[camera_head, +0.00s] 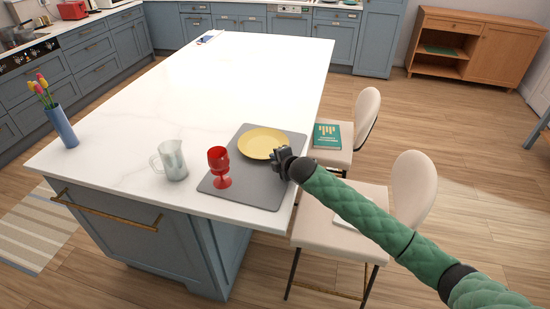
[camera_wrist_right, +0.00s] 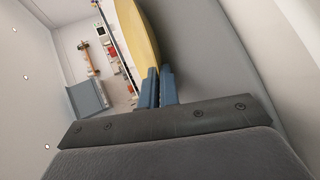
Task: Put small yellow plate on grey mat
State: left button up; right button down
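The small yellow plate (camera_head: 262,141) is over the far part of the grey mat (camera_head: 247,182), near the island's right edge. It looks flat, and I cannot tell whether it rests fully on the mat. My right gripper (camera_head: 281,157) is at the plate's near right rim. In the right wrist view, its blue fingers (camera_wrist_right: 159,87) are close together with the rim of the yellow plate (camera_wrist_right: 143,38) between them, so it looks shut on the plate. My left gripper is not in view.
A red goblet (camera_head: 219,166) stands on the mat's near left part. A glass mug (camera_head: 172,160) is left of the mat, and a vase of tulips (camera_head: 60,124) is at the far left. Chairs (camera_head: 413,190) line the right side. The island's middle is clear.

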jog(key=c, duration=1.9)
grip_release()
jog(key=shift+s, duration=0.1)
jog(key=shift+c, duration=0.2)
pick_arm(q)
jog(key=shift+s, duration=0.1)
pick_arm(e)
jog(key=shift+s+d+r, duration=0.1)
jog(key=shift+s+d, duration=0.1)
jog(key=shift+s, duration=0.05)
jog(key=b+v, duration=0.3)
jog(key=v, duration=0.6)
jog(key=shift+s+d+r, duration=0.1)
jog(key=shift+s+d, duration=0.1)
jog(key=shift+s, duration=0.15)
jog(key=shift+v, duration=0.85)
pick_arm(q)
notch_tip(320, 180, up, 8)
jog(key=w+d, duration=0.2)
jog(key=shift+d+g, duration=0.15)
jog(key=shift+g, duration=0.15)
pick_arm(e)
jog(key=shift+w+r, duration=0.1)
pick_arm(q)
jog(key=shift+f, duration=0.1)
